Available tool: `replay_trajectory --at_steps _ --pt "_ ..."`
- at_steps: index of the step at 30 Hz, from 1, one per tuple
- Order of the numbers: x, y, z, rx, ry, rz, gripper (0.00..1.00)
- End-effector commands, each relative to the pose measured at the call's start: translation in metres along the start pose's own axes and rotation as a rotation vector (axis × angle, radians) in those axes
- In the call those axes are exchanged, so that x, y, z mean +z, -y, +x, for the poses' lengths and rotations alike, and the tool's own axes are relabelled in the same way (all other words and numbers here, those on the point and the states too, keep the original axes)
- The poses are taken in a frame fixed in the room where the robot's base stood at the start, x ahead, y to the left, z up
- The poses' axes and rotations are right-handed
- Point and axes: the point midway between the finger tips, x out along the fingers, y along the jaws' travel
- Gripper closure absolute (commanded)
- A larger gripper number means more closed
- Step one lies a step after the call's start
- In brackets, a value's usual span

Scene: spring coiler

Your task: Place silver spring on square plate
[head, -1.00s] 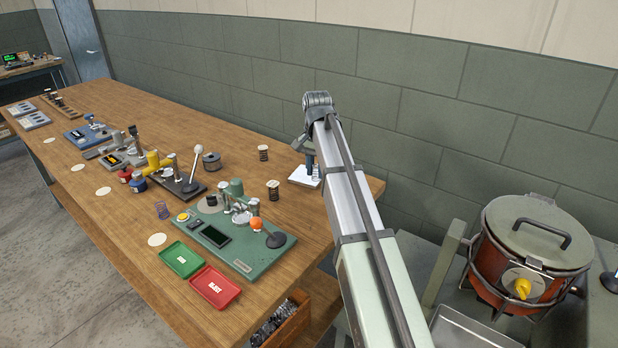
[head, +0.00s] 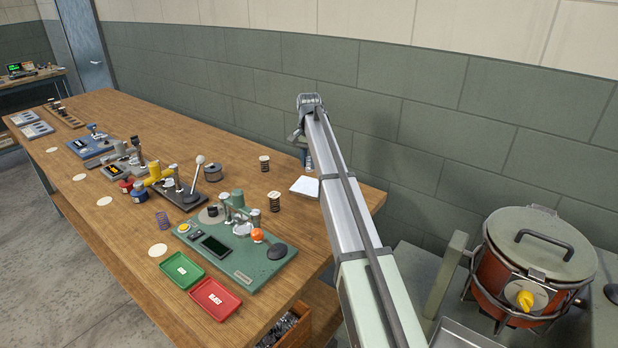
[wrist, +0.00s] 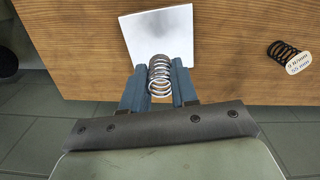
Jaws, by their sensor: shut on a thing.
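In the wrist view, my gripper (wrist: 159,84) is shut on the silver spring (wrist: 160,74), with a blue finger on each side of the coil. The white square plate (wrist: 158,34) lies on the wooden table just past the fingertips, and the spring's far end overlaps its near edge in the picture. I cannot tell whether the spring touches the plate. In the head view, the square plate (head: 305,187) sits near the table's right end, beside my arm.
A dark spring with a white tag (wrist: 287,58) stands right of the plate in the wrist view. In the head view, a green test station (head: 235,240), a green tray (head: 182,270) and a red tray (head: 215,298) are at the front. The wall is close behind.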

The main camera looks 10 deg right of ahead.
Motion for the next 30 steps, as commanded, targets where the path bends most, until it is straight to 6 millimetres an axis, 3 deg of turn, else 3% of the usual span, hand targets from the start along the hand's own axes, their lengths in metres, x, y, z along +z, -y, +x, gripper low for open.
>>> replay_trajectory --at_steps 3,16,29,30 --pt "0.001 0.0 0.017 0.0 0.0 0.0 1.0" --pt "0.001 0.0 0.058 0.0 0.001 0.0 1.0" --pt "0.0 0.0 0.062 0.0 0.0 0.0 1.0" --pt "0.0 0.0 0.062 0.0 0.0 0.0 0.68"
